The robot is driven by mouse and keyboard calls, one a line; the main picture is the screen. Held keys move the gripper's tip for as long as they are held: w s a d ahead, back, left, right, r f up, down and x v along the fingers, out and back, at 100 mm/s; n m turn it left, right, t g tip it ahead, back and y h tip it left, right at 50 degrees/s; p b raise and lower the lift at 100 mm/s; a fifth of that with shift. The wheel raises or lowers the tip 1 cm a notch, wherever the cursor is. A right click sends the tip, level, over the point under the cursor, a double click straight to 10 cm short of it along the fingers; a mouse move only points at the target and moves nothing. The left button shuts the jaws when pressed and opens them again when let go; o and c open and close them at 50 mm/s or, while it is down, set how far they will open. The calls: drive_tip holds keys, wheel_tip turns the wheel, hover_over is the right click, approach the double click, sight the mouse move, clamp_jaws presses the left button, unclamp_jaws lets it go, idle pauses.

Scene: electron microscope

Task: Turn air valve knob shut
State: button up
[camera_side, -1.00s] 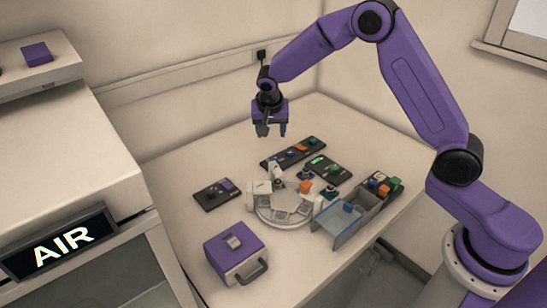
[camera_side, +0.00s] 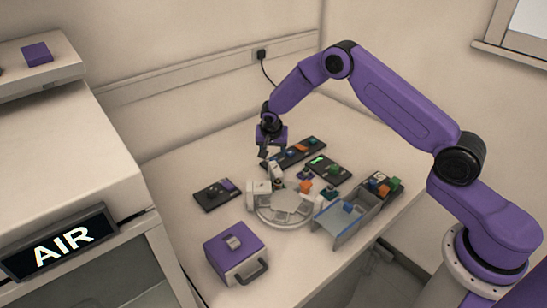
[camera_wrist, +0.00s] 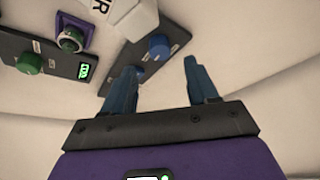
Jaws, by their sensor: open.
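My gripper (camera_side: 266,152) is open and low over the bench, beside the left end of a long dark panel (camera_side: 318,143) with several coloured parts. In the wrist view the two fingers of my gripper (camera_wrist: 158,70) are apart with nothing between them. A blue knob (camera_wrist: 158,45) on a dark strip shows beyond the fingertips, between them in the picture and apart from them. A green knob (camera_wrist: 28,63) sits on another dark panel at the left. Which knob is the air valve is not clear; the labels are too small or cut off.
A round pale stage (camera_side: 284,221) stands just in front of my gripper. A panel with a green display (camera_side: 330,168), a grey-blue tray (camera_side: 342,226) and a purple case (camera_side: 236,252) surround it. A lit AIR sign (camera_side: 60,243) is at left.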

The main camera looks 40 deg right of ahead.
sight(274, 157)
drive_tip(key=shift+x, duration=2.75)
drive_tip(key=c, duration=1.1)
